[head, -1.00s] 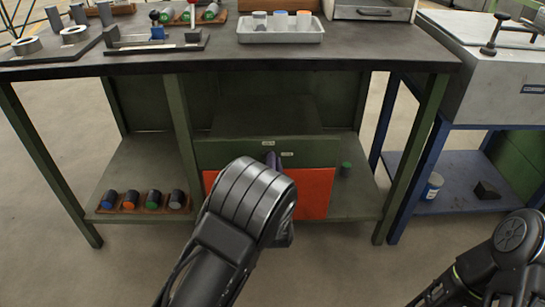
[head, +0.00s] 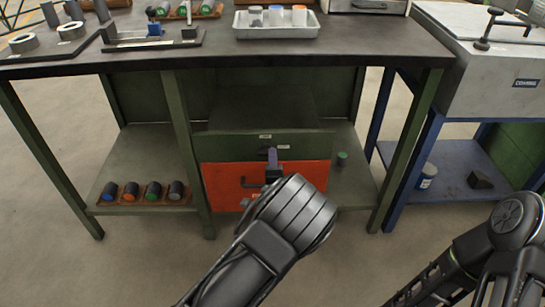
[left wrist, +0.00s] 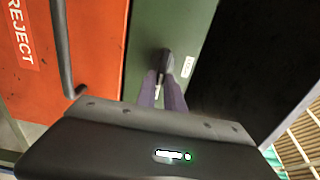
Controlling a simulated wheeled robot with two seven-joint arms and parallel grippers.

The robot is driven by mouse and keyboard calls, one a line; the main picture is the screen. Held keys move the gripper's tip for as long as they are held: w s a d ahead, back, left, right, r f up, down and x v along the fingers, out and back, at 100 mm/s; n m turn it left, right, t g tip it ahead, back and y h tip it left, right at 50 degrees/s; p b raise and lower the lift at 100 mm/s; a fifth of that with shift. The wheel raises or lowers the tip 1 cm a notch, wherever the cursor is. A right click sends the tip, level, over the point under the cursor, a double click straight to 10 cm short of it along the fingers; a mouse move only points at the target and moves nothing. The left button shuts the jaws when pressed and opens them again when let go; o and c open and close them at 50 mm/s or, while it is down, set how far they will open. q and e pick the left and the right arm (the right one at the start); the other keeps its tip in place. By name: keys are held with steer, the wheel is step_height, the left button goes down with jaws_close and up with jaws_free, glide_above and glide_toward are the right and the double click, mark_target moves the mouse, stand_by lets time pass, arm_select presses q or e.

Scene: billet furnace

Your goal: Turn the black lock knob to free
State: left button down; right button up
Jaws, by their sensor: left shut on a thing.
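The black lock knob (left wrist: 167,60) sits on the green drawer front (left wrist: 190,25), beside a small white label. In the left wrist view, the two purple-grey fingers of my left gripper (left wrist: 163,82) are shut on the knob from both sides. In the head view, my left gripper (head: 272,155) reaches up to the green drawer front from below. Its fingers hide most of the knob there, so I cannot read the knob's angle against the labels. My right arm shows at the lower right, but its gripper is out of the picture.
An orange front (head: 225,180) with a black bar handle (head: 252,182) is directly below the green drawer; its REJECT label (left wrist: 22,35) shows in the wrist view. A rack of dark cylinders (head: 145,191) stands on the lower shelf at left. A blue stand (head: 400,190) is at right.

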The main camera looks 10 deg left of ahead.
stand_by(0.4)
arm_select(q)
steer(key=c, duration=1.4)
jaws_free()
steer(key=shift+c, duration=0.2)
steer(key=p+v, duration=0.1)
steer(key=v, duration=0.6)
steer(key=shift+s+p, duration=0.35)
steer(key=shift+d, duration=0.1)
